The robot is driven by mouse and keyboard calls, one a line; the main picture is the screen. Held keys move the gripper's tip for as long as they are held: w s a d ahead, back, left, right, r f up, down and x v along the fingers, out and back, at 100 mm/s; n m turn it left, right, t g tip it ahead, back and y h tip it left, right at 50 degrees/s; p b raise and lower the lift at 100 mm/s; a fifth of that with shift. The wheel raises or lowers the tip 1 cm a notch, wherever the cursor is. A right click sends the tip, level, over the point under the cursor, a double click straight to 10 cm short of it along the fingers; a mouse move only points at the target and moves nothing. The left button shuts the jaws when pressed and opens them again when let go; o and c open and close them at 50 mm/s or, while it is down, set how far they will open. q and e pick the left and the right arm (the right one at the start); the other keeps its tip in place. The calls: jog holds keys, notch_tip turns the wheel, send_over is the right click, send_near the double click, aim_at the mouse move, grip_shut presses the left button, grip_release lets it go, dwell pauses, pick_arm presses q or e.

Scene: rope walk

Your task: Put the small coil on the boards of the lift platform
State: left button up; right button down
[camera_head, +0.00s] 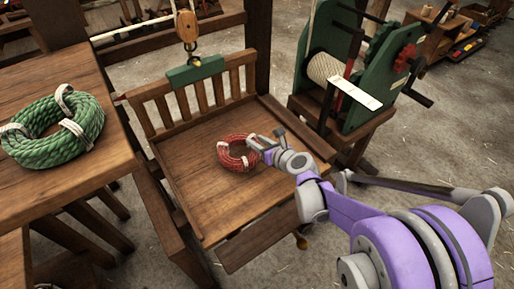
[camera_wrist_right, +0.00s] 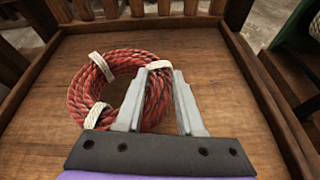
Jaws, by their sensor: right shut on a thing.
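The small red coil (camera_head: 232,154) with white ties is over the wooden boards of the lift platform (camera_head: 200,200). In the right wrist view the coil (camera_wrist_right: 92,92) appears flat against or just above the boards (camera_wrist_right: 225,80); I cannot tell whether it touches them. My right gripper (camera_head: 256,146) reaches in from the right and is shut on the coil's near right side. In the wrist view its two fingers (camera_wrist_right: 160,98) straddle the rope there. My left gripper is not in view.
A larger green coil (camera_head: 52,128) lies on the wooden table (camera_head: 95,85) at left. A green winch (camera_head: 345,70) stands at right. The platform's front boards are clear.

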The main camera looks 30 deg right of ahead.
notch_tip(320, 180, down, 2)
jog(key=shift+f+b, duration=0.2)
jog(key=shift+b, duration=0.1)
jog(key=c, duration=0.5)
grip_release()
